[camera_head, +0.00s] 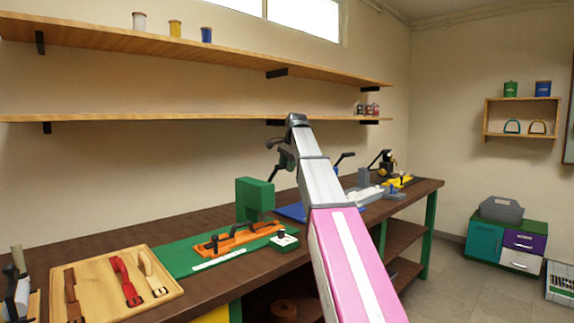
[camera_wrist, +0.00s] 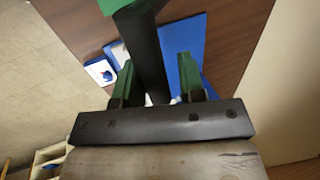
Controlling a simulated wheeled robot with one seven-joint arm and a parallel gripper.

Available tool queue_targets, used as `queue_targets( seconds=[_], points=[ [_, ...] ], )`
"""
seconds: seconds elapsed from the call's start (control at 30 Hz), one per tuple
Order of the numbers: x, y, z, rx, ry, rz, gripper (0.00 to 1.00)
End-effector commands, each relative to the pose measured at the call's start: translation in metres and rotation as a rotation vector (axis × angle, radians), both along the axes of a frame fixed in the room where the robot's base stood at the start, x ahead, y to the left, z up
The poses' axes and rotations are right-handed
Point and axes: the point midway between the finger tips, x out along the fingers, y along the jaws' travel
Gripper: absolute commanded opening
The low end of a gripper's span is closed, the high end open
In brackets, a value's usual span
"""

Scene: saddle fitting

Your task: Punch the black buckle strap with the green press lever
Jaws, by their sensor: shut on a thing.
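The green press (camera_head: 255,198) stands on a green mat on the workbench, in the middle of the head view. Its dark lever (camera_wrist: 150,58) runs between the green fingers of my gripper (camera_wrist: 156,75) in the wrist view. My gripper is shut on this lever, above and to the right of the press body in the head view (camera_head: 284,160). A green part of the press (camera_wrist: 113,5) shows at the wrist view's top edge. An orange jig (camera_head: 238,238) with black clamps lies in front of the press. I cannot clearly make out the black buckle strap.
A wooden tray (camera_head: 92,309) with brown, red and cream straps lies at the left. A small white block (camera_head: 285,242) is right of the jig. A blue mat (camera_head: 292,212) and other tools continue along the bench behind my arm. Shelves (camera_head: 200,117) run above.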

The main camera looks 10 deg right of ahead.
Motion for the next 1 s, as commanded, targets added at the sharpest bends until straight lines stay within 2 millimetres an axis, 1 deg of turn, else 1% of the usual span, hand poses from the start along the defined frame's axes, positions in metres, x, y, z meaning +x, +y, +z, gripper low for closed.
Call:
queue_targets(
  seconds=[0.03,0.07,0.1,0.47,1.0],
  points=[
    [0.004,0.002,0.003,0.006,-0.009,0.002,0.4],
    [0.004,0.002,0.003,0.006,-0.009,0.002,0.5],
    [0.004,0.002,0.003,0.005,-0.009,0.002,0.51],
    [0.001,0.0,0.004,0.003,-0.004,0.001,0.51],
    [-0.008,-0.006,0.037,0.001,-0.003,0.001,0.51]
  ],
)
